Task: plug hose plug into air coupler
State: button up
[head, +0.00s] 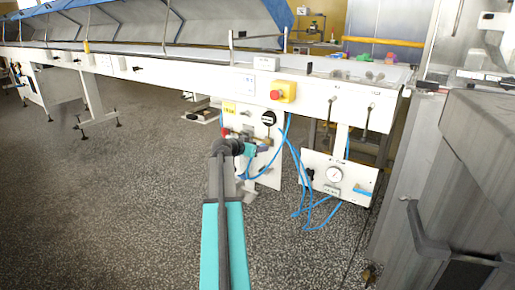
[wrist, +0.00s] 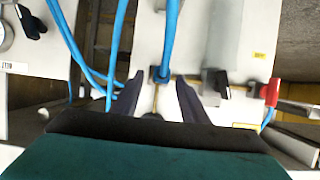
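In the wrist view, my gripper (wrist: 160,82) is open, with one dark finger on each side of a blue hose end. This hose end (wrist: 161,75) has a dark blue collar, with a thin brass stem below it. It stands between the fingertips with a visible gap on both sides. I cannot tell plug from coupler at this size. In the head view, my gripper (head: 256,147) is at the white panel, and my wrist hides part of the fittings.
Loose blue hoses (head: 310,211) hang between the fittings panel (head: 268,173) and the gauge panel (head: 337,180). A red emergency button on a yellow box (head: 284,92) sits on the conveyor frame above. A grey machine cabinet (head: 450,190) stands at right. The speckled floor at left is clear.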

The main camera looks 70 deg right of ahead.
jog(key=shift+a, duration=0.1)
jog(key=p+v, duration=0.3)
jog(key=v, duration=1)
jog(key=shift+a+r, duration=0.2)
jog(key=shift+a, duration=0.05)
dwell(0.6)
